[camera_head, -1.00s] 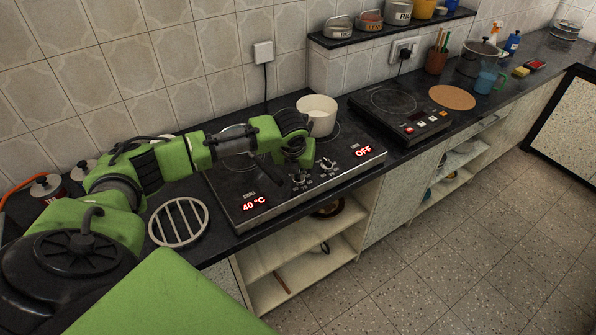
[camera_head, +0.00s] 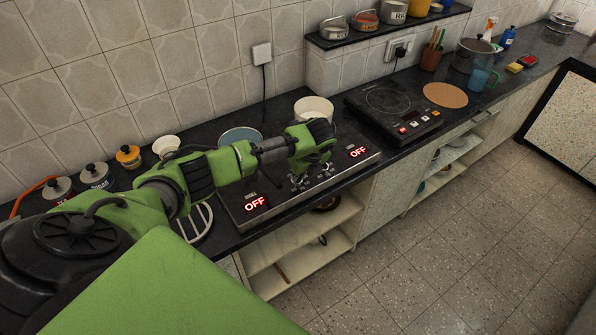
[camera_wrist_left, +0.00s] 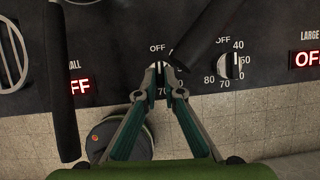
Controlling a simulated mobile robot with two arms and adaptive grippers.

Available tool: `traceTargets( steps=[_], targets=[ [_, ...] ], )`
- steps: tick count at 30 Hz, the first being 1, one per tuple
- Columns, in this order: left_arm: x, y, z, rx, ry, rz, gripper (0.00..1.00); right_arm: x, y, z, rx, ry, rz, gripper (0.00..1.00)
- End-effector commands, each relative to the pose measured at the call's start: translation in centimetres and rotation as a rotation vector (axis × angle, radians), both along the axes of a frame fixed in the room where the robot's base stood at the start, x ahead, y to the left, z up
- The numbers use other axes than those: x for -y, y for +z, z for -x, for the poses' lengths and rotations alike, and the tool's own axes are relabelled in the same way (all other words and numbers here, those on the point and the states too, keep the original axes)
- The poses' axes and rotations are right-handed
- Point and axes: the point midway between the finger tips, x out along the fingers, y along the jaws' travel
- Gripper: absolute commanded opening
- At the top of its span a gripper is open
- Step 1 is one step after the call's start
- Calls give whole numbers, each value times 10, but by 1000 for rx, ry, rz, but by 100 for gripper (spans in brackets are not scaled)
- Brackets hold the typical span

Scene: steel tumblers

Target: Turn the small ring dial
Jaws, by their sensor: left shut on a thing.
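My left gripper (camera_head: 298,176) reaches the front panel of the black ring cooktop (camera_head: 232,200). In the left wrist view its two fingers (camera_wrist_left: 161,84) close on the small ring dial (camera_wrist_left: 158,68), which is mostly hidden between the tips. An OFF mark stands above this dial and a 70 mark below it. The second dial (camera_wrist_left: 230,67) is to its right, apart from the fingers. The small ring display (camera_head: 256,204) reads OFF in red, and the large ring display (camera_head: 358,152) also reads OFF. My right gripper is out of view.
A cream pot (camera_head: 313,107) stands at the back of the cooktop, behind the gripper. A blue-grey round lid or pan (camera_head: 241,136) lies at its left. A second hob (camera_head: 394,108) is to the right. Open shelves (camera_head: 300,250) are below the counter.

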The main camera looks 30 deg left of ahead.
Motion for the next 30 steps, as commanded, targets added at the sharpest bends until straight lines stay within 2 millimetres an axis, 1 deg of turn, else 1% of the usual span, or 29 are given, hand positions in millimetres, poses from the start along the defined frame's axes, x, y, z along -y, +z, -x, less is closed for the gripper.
traceTargets(
  steps=[1, 7, 21, 22, 23, 24, 30],
  targets=[
    [0, 2, -1, 2, 19, -1, 0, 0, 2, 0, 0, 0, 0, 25],
    [0, 2, -2, 4, 66, -2, 0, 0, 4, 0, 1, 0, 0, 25],
    [-1, 2, -2, 4, 80, -2, 0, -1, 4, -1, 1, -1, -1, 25],
    [-1, 2, -2, 4, 80, -2, 16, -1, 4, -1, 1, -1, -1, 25],
    [-1, 2, -2, 4, 80, -2, 24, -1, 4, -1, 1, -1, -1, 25],
    [-1, 1, -2, 4, 79, -3, 25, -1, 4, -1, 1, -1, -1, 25],
    [0, 1, -1, 2, 78, -2, 25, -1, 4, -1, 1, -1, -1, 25]
  ],
)
